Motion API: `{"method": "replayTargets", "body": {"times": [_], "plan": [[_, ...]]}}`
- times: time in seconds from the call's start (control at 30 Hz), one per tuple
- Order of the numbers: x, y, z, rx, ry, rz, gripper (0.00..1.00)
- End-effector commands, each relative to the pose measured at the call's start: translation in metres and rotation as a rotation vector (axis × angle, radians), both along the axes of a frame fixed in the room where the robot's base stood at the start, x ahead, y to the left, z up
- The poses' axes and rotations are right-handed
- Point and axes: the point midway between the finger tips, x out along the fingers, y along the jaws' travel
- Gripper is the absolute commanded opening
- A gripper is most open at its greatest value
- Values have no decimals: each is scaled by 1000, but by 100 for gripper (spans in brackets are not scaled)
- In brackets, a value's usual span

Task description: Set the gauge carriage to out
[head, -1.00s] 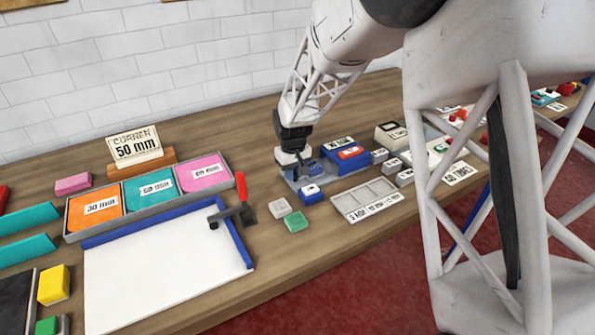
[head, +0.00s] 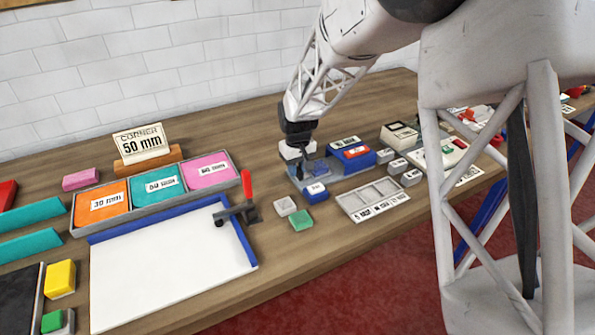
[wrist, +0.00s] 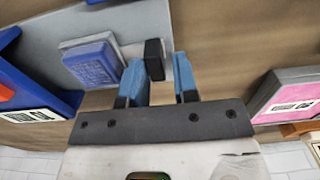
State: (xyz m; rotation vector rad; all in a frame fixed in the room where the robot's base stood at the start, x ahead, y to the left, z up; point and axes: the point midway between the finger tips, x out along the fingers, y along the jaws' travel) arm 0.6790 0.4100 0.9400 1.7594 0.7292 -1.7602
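A grey gauge plate (head: 342,180) lies on the bench near the middle of the head view. In the wrist view its bare surface (wrist: 60,35) carries a raised blue block (wrist: 92,62) with small, unreadable lettering. A black upright piece (wrist: 154,60), perhaps the carriage's handle, stands between the blue fingertips of my gripper (wrist: 158,75). It is close to the left finger, with a gap to the right finger. My gripper (head: 300,165) points down at the plate's left end in the head view. The fingers are apart. Which part is the carriage is not clear.
A blue labelled block (head: 316,193) sits at the plate's front, and a blue-and-red box (head: 352,156) behind. A grey compartment tray (head: 372,200) lies to the right. A red-handled lever (head: 247,190) and coloured bins (head: 155,187) are to the left.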

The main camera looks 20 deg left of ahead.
Motion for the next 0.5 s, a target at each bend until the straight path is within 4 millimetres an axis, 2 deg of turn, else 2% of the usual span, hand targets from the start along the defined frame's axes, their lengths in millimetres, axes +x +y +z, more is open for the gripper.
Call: {"method": "replayTargets", "body": {"times": [0.3,0.5], "plan": [[0,1,41,1,-3,0,28],[0,1,58,1,-1,0,28]]}}
